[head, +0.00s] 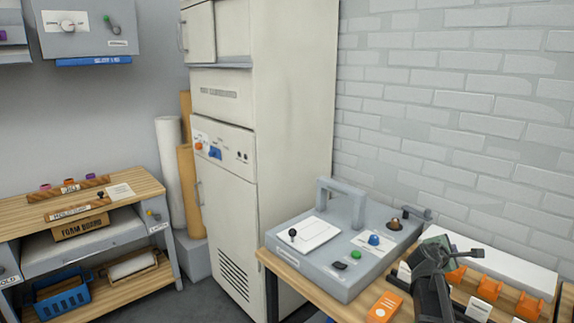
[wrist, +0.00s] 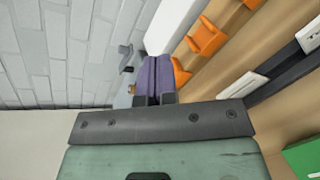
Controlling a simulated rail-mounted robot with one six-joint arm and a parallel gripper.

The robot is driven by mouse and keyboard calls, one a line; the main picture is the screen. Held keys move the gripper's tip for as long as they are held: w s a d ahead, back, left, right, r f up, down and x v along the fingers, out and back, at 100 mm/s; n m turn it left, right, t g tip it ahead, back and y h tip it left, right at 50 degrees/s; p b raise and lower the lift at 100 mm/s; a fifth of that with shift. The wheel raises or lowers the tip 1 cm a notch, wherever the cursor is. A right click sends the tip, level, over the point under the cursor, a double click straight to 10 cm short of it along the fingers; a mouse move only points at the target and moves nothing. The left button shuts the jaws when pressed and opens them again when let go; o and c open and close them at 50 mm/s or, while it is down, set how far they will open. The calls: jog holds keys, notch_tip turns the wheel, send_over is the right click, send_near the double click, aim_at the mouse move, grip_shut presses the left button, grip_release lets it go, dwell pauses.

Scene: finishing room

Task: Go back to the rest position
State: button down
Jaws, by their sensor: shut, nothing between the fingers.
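In the wrist view my gripper (wrist: 153,65) points away from the camera, with its two purple fingers pressed together and nothing between them. Its dark mounting bar and green body fill the bottom of that view. The fingers appear apart from the things around them. In the head view my dark arm shows at the lower right, in front of the wooden bench (head: 279,268). The fingertips cannot be made out clearly there.
A grey control box (head: 319,262) with a handle and knobs stands on the bench. Orange holders (head: 489,288) are close to my arm; they also show in the wrist view (wrist: 208,37). A tall cream cabinet (head: 290,120) stands behind. A wooden shelf unit (head: 137,184) is at left.

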jog(key=s+a+f+m+g+y, duration=0.2)
jog(key=s+a+f+m+y, duration=0.3)
jog(key=a, duration=0.6)
jog(key=s+a+f+m+g+y, duration=0.3)
jog(key=s+a+m, duration=0.25)
jog(key=a, duration=0.65)
jog(key=s+a+f+m+g+y, duration=0.2)
jog(key=s+a+f+m+y, duration=0.2)
jog(key=s+a, duration=0.5)
notch_tip(320, 180, down, 11)
jog(key=a+g+b, duration=0.1)
jog(key=a+b, duration=0.1)
jog(key=b, duration=0.9)
notch_tip(320, 180, up, 14)
jog(key=p, duration=1.3)
jog(key=shift+f+p, duration=0.2)
jog(key=shift+p, duration=0.15)
